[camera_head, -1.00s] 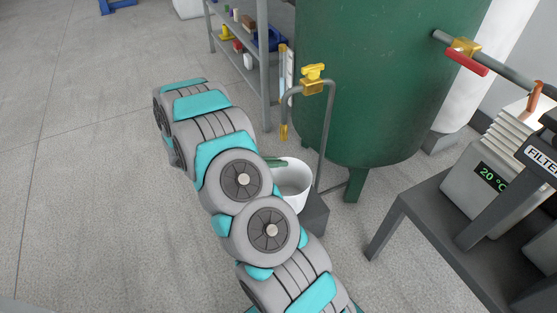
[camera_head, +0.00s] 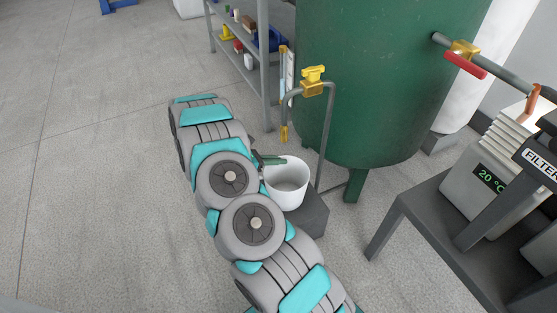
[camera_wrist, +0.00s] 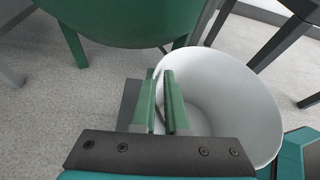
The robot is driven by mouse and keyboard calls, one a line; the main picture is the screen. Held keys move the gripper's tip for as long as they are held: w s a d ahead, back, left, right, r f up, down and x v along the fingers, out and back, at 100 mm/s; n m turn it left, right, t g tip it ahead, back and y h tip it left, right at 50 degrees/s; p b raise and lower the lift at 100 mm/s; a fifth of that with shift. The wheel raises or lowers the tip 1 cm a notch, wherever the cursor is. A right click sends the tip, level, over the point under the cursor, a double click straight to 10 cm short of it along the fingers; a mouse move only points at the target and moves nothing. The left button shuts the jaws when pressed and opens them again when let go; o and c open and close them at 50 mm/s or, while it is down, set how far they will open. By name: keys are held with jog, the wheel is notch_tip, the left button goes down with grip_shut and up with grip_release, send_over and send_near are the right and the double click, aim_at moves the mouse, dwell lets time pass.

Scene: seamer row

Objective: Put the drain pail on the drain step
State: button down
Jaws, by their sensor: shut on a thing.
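The drain pail (camera_head: 287,192) is white, open-topped and upright. In the head view it stands out in front of the drain step (camera_head: 313,217), a low dark grey block beside the green tank. I cannot tell whether its base touches the step. My gripper (camera_head: 272,160) is at the pail's left rim, its wrist partly hidden behind my arm. In the wrist view, the green fingers of my gripper (camera_wrist: 160,75) are shut on the wall of the pail (camera_wrist: 237,100). A dark part of the step (camera_wrist: 128,105) shows left of the fingers.
A bent grey pipe with a yellow valve (camera_head: 313,74) hangs over the pail area. The green tank (camera_head: 380,90) stands behind. A grey shelf (camera_head: 268,95) is at the back, and a dark stand (camera_head: 420,215) is at right. The floor at left is clear.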

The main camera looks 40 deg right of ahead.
jog(key=c, duration=0.9)
grip_release()
jog(key=v, duration=1.1)
jog(key=s+a+r+m+y, duration=0.3)
jog(key=s+a+r+m, duration=0.15)
jog(key=s+r, duration=0.35)
jog(key=s+a+r+m+y, duration=0.4)
jog(key=s+a+r, duration=0.1)
jog(key=s+r, duration=0.35)
jog(key=s+a+r+m+y, duration=0.2)
jog(key=s+a, duration=0.2)
jog(key=s, duration=0.2)
jog(key=s+a+r+m+t+y, duration=0.1)
jog(key=s+a+r+m+y, duration=0.1)
jog(key=s, duration=0.4)
jog(key=s+a+r+m+t+y+b, duration=0.1)
jog(key=s+a+r+m+y, duration=0.1)
jog(key=s+a, duration=0.4)
jog(key=shift+m, duration=0.65)
